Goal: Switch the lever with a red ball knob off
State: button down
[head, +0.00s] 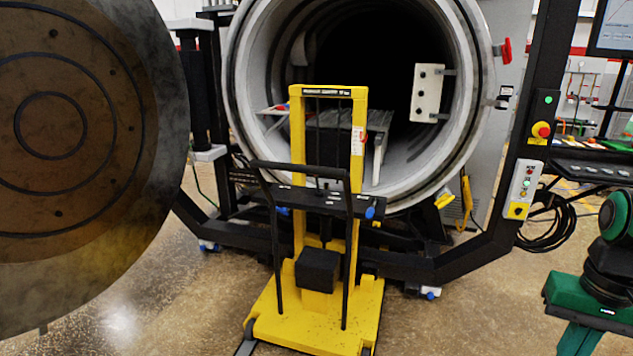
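I cannot make out a lever with a red ball knob for certain. A small red handle (506,50) sticks out at the right rim of the round furnace opening, but its shape is too small to tell whether it is a ball knob. A red round button (541,130) on a yellow plate sits on the black frame post at the right; it looks like a push button, not a lever. A green and black arm part, likely mine, shows at the right edge. My gripper is not in view.
The furnace chamber (465,130) is open, its big round door (160,130) swung out at the left. A yellow lift cart (285,325) stands in front of the opening. A control box (523,188) hangs on the right post. Bare floor (470,320) lies to the cart's right.

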aim_at(317, 180)
jog(key=i, duration=0.95)
jog(key=u, duration=0.05)
